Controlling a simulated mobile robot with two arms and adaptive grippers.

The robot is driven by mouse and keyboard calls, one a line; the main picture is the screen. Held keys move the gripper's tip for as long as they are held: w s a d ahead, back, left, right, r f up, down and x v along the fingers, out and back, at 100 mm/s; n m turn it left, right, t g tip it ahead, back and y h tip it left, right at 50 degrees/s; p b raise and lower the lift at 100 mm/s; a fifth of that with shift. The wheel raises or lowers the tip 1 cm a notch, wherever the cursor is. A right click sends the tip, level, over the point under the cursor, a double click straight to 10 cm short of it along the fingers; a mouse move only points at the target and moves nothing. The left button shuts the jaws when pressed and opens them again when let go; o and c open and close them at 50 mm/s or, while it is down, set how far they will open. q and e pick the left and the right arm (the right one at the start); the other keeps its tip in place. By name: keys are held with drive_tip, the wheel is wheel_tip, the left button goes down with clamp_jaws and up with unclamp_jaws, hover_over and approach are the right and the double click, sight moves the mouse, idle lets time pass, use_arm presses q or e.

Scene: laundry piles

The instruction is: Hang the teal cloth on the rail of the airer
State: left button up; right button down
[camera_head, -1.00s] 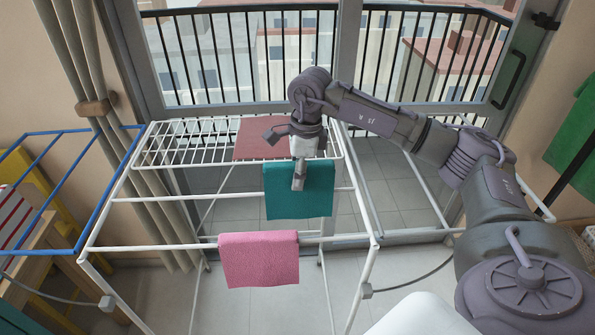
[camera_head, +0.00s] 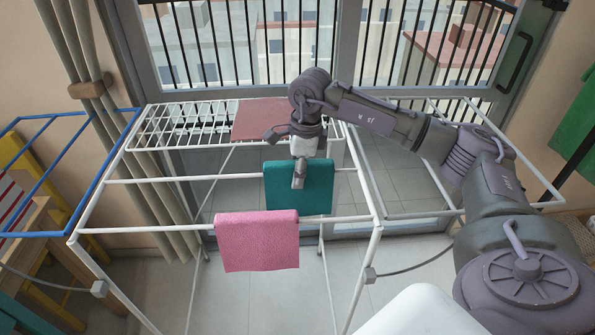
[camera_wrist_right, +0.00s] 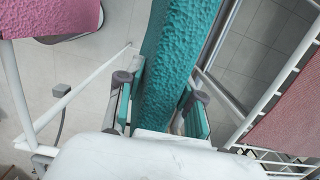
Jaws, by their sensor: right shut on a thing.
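The teal cloth (camera_head: 318,187) is at the middle rail (camera_head: 225,178) of the white airer and hides part of that rail. Its top edge is a little above the rail's line; I cannot tell whether it rests on the rail. My right gripper (camera_head: 299,181) comes from above and is shut on the cloth. In the right wrist view the teal cloth (camera_wrist_right: 172,70) runs as a folded band between the two fingers of the right gripper (camera_wrist_right: 160,98). My left gripper is not in view.
A pink cloth (camera_head: 257,243) hangs on the front rail. A red cloth (camera_head: 260,120) lies on the wire rack at the back. A blue rack (camera_head: 50,235) stands at left, a green cloth (camera_head: 577,115) hangs at right. The middle rail left of the teal cloth is bare.

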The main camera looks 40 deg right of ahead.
drive_tip(key=c, duration=0.7)
unclamp_jaws()
drive_tip(key=shift+o, duration=0.2)
drive_tip(key=shift+r, duration=0.1)
drive_tip(key=r, duration=0.8)
drive_tip(key=d+r, duration=0.1)
drive_tip(key=r, duration=0.2)
drive_tip(key=shift+s+d+r, duration=0.1)
drive_tip(key=shift+s+r, duration=0.3)
drive_tip(key=shift+f, duration=0.1)
